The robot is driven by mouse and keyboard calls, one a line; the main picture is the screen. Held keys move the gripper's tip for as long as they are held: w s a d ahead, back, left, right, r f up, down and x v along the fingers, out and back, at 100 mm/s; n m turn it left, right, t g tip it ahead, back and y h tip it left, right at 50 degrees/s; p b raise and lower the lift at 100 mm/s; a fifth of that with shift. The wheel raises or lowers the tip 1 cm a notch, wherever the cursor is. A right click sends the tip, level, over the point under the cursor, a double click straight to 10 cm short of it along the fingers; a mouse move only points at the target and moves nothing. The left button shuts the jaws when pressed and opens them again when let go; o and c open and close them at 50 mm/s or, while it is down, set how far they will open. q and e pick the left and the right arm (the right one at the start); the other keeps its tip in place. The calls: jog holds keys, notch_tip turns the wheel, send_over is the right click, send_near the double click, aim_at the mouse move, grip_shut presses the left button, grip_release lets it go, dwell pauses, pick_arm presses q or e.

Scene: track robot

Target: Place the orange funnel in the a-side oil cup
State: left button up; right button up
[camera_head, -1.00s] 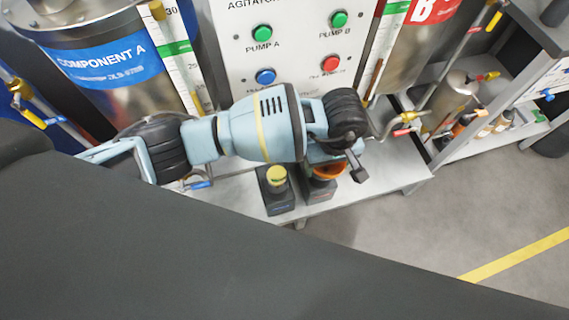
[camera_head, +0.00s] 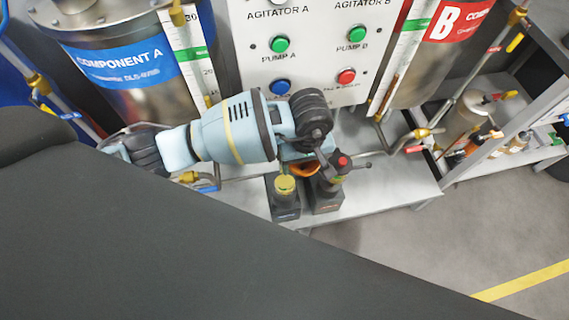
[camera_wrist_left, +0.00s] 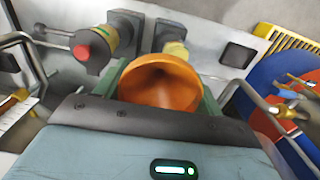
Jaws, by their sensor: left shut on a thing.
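My left gripper (camera_head: 308,164) is shut on the orange funnel (camera_head: 303,169), whose wide mouth fills the middle of the left wrist view (camera_wrist_left: 162,82) between the green fingers. In the head view the funnel shows partly below the wrist, just behind the two dark units. The funnel's spout is hidden. My right gripper is not in view.
Tank A (camera_head: 120,75), a pump panel (camera_head: 310,70) and pipes with valves (camera_head: 418,134) stand behind.

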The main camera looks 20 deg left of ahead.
pick_arm(q)
jog(key=a+f, duration=0.4)
jog(key=shift+s+a, duration=0.25)
dwell(0.3)
jog(key=shift+f, duration=0.4)
jog(key=shift+f+b, duration=0.2)
jog(key=shift+b, duration=0.1)
